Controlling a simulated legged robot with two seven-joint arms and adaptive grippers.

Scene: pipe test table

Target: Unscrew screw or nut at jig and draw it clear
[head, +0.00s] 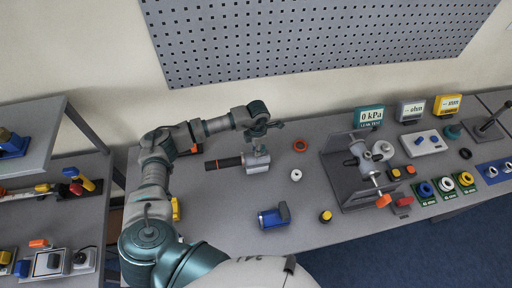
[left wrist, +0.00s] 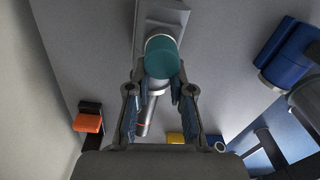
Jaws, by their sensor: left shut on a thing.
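The jig is a grey metal block (head: 256,161) on the table, left of centre in the head view. A grey block (left wrist: 165,12) also shows at the top of the left wrist view. My left gripper (head: 262,129) is over the jig, pointing down. In the left wrist view its fingers (left wrist: 161,92) are closed on a round teal nut or screw head (left wrist: 163,60) with a pale rim. This part is in line with the grey block. Whether its thread is still engaged is hidden. In the head view the gripper hides the part. My right gripper is not in view.
An orange ring (head: 300,145), white ring (head: 296,175), blue part (head: 272,217) and yellow-topped knob (head: 325,216) lie nearby. A pipe fixture (head: 362,158) stands at right.

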